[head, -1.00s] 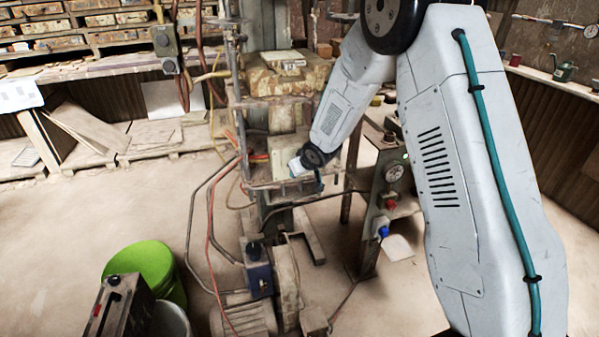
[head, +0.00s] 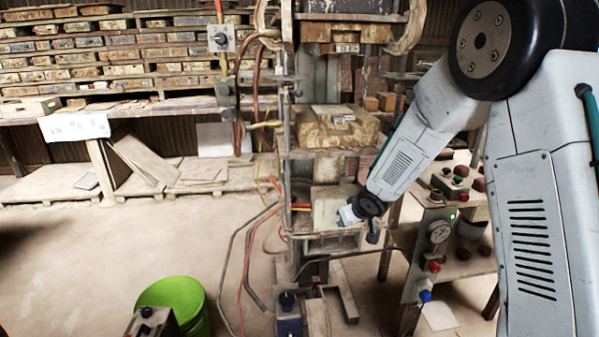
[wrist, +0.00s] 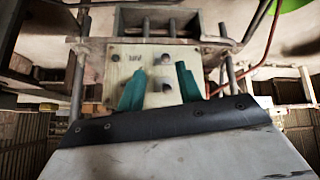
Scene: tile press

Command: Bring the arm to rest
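My arm (head: 540,200) reaches from the right side of the head view down to the press (head: 335,115). The fingertips are too small to make out there. In the wrist view my gripper (wrist: 160,88) shows two teal fingers standing apart, with nothing held between them.
A control stand with a gauge (head: 440,232) and buttons is right of the press. Hoses and pipes (head: 243,265) run down its left side. A green bucket (head: 180,292) stands at the lower left. Shelves (head: 130,50) line the back. Floor (head: 90,250) at left is clear.

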